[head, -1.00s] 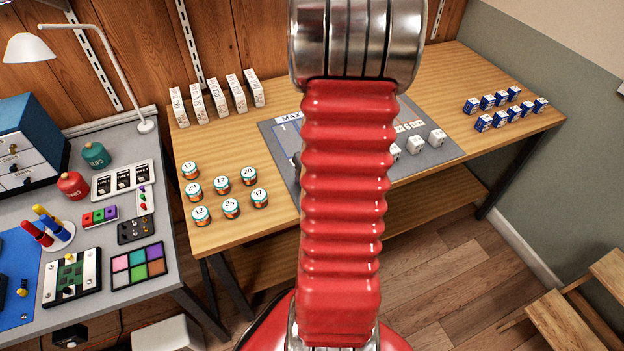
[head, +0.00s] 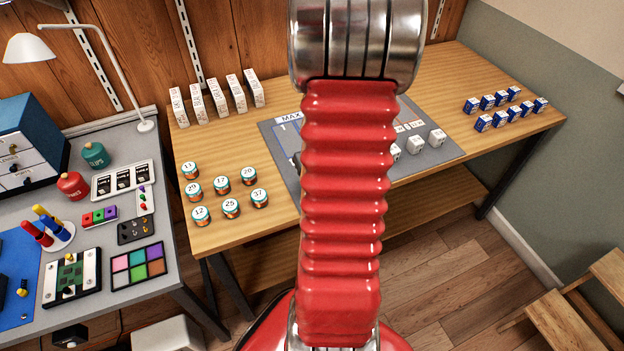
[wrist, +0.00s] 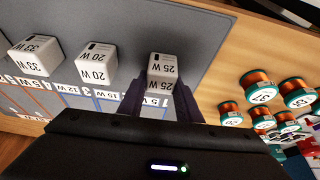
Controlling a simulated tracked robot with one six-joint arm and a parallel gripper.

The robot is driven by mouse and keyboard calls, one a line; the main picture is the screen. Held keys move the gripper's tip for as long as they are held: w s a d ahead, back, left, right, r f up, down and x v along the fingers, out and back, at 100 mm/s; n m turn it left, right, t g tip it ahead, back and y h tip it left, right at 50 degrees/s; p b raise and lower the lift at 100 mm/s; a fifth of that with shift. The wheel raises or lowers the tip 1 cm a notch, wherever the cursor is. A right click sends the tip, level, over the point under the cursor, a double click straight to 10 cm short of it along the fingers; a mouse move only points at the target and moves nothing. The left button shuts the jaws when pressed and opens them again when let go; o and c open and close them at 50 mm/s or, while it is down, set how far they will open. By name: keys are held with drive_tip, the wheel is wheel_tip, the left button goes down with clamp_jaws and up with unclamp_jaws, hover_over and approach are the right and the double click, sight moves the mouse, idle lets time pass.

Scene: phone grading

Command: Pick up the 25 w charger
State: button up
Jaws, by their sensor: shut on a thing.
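The 25 W charger (wrist: 163,67) is a white cube with black "25 W" print, seen in the wrist view between the two dark fingers of my gripper (wrist: 154,98). My gripper is shut on it. I cannot tell whether the cube touches the mat below. Beside it on the grey mat (wrist: 125,25) stand the 20 W charger (wrist: 96,64) and the 33 W charger (wrist: 35,57). In the head view my red arm hides the gripper and the 25 W charger. The white chargers (head: 416,144) to the right of the arm are visible there.
Numbered copper-and-teal spools (head: 230,209) stand left of the mat on the wooden table (head: 240,140). White upright boxes (head: 216,98) stand at the back, and small blue boxes (head: 500,100) at the right. The grey bench (head: 165,250) at the left is crowded.

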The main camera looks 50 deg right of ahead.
drive_tip(key=shift+c, duration=0.5)
drive_tip(key=shift+r, duration=0.15)
drive_tip(key=shift+r, duration=0.75)
wheel_tip(320, 180, up, 8)
drive_tip(key=shift+r, duration=0.15)
drive_tip(key=shift+w, duration=0.1)
